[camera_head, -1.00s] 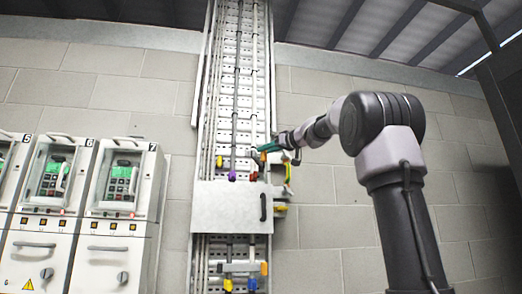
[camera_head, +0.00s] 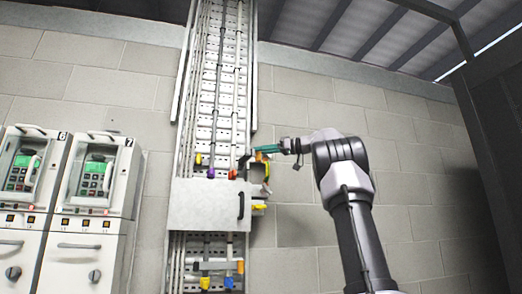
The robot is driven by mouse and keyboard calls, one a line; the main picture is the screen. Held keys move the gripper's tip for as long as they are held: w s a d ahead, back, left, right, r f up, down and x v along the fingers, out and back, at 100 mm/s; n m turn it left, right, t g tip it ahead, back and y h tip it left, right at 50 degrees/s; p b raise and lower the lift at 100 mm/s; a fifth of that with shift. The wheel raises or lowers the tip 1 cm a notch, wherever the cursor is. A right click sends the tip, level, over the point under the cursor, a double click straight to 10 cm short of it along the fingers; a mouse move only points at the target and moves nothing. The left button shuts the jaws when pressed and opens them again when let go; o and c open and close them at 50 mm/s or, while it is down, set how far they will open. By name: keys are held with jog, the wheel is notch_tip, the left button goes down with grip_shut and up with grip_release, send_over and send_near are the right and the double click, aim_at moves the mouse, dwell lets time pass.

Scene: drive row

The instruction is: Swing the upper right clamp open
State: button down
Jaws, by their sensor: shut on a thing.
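The upper right clamp has an orange handle (camera_head: 265,150) that sticks out to the right past the edge of the tall cable tray (camera_head: 224,100). A dark part (camera_head: 243,162) lies at the handle's left end. My gripper (camera_head: 272,150), with teal fingers, comes in from the right and is shut on the orange handle. The fingers hide part of it. A yellow clamp piece (camera_head: 198,159), a purple one (camera_head: 211,173) and a red-orange one (camera_head: 232,174) sit to the left, just above the cover plate.
A grey cover plate (camera_head: 205,208) with a black handle crosses the tray. Yellow-green pieces (camera_head: 266,170) stand out right of it, below my gripper. More clamps (camera_head: 229,282) sit lower down. White cabinets (camera_head: 95,190) stand left. The block wall on the right is clear.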

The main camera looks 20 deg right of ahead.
jog(key=shift+w+d+f, duration=0.1)
jog(key=shift+w+f, duration=0.35)
jog(key=c, duration=0.6)
grip_release()
jog(key=shift+w+f, duration=0.1)
jog(key=shift+w, duration=0.15)
jog(key=shift+s, duration=0.1)
jog(key=v, duration=1)
jog(key=shift+s+r, duration=0.3)
jog(key=shift+s, duration=0.15)
jog(key=shift+d, duration=0.1)
